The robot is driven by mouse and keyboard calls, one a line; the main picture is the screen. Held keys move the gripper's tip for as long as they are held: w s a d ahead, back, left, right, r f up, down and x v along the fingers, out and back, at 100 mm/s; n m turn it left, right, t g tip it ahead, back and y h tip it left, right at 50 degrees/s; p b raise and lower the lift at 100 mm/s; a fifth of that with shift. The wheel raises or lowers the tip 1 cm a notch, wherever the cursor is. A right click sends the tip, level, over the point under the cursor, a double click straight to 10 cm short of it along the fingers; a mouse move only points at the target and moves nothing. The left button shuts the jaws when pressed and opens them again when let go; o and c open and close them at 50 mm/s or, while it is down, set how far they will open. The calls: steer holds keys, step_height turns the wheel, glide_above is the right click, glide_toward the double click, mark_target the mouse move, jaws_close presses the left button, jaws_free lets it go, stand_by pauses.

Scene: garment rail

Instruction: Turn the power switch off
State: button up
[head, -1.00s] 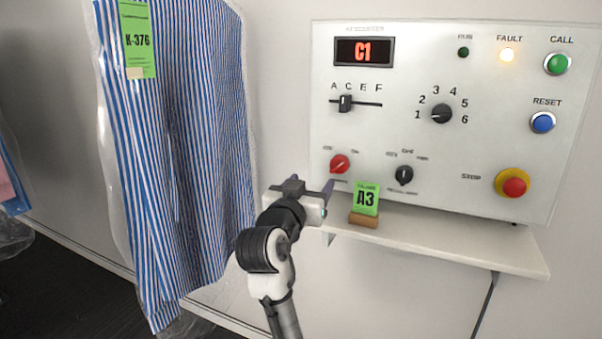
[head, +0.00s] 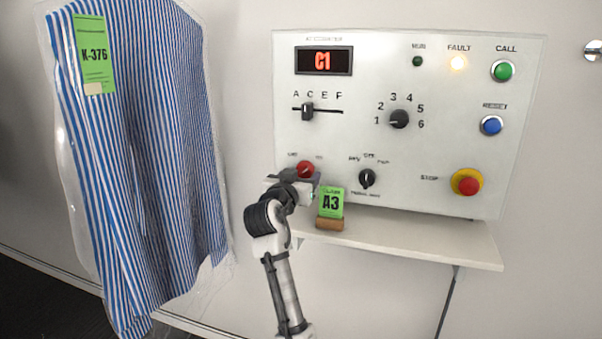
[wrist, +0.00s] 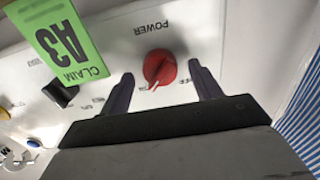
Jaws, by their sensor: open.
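The power switch is a red rotary knob (head: 305,168) at the lower left of the white control panel (head: 450,120). In the wrist view the red knob (wrist: 160,66) sits below the word POWER, which appears upside down, with a pale pointer mark on its lower edge. My gripper (head: 300,176) is at the panel's lower left, just in front of the knob and partly covering it in the head view. In the wrist view my gripper (wrist: 163,83) is open, one finger on each side of the knob. I cannot tell whether the fingers touch it.
A green A3 claim card (head: 331,202) in a wooden block stands on the shelf (head: 430,242), right beside my gripper. A black selector knob (head: 367,179) is to the right. A bagged striped garment (head: 150,150) hangs at the left. The display reads C1; the FAULT lamp (head: 457,62) is lit.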

steer(key=shift+w+d, duration=0.2)
steer(key=shift+w, duration=0.3)
steer(key=c, duration=1)
steer(key=shift+o, duration=0.2)
